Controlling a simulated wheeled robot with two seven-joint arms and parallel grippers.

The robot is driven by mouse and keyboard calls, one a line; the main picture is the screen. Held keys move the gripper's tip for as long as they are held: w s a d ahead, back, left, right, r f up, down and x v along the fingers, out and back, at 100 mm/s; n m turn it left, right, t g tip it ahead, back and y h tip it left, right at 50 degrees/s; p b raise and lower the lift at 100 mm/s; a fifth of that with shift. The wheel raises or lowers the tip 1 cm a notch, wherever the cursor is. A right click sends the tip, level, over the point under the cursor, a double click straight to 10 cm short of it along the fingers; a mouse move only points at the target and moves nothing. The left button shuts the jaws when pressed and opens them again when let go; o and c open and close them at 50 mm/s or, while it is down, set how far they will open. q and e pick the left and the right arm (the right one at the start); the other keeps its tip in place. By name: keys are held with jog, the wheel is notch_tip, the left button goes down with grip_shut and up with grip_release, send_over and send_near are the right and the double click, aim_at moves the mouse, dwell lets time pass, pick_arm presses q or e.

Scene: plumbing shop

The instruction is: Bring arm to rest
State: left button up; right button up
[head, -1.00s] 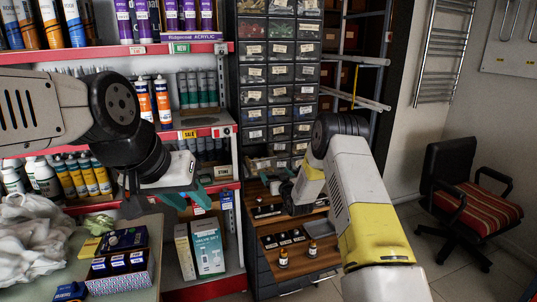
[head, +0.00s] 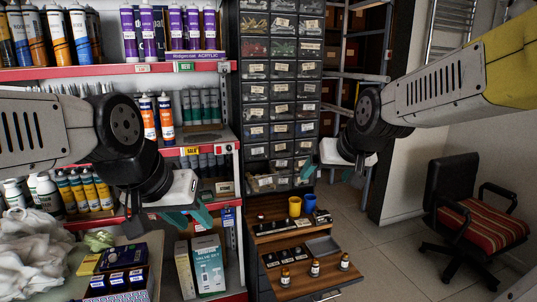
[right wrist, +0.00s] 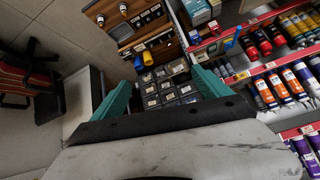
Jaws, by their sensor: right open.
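My right arm comes in from the upper right in the head view. Its gripper (head: 345,173) hangs in front of the right edge of the drawer cabinet, above the wooden unit. In the right wrist view the two teal fingers (right wrist: 163,92) are wide apart with nothing between them. My left arm comes in from the left, and its gripper (head: 170,222) is in front of the red-edged shelves. Its teal fingers are spread, with nothing seen between them.
Small bottles (head: 315,268) stand on the lower wooden tray (head: 310,289). A yellow cup (head: 295,206) and a blue cup (head: 310,202) stand on the surface above. A striped office chair (head: 480,225) is at right. The floor (head: 395,250) between is clear.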

jog(key=s+f+g, duration=0.2)
jog(key=s, duration=1.3)
jog(key=shift+s, duration=0.15)
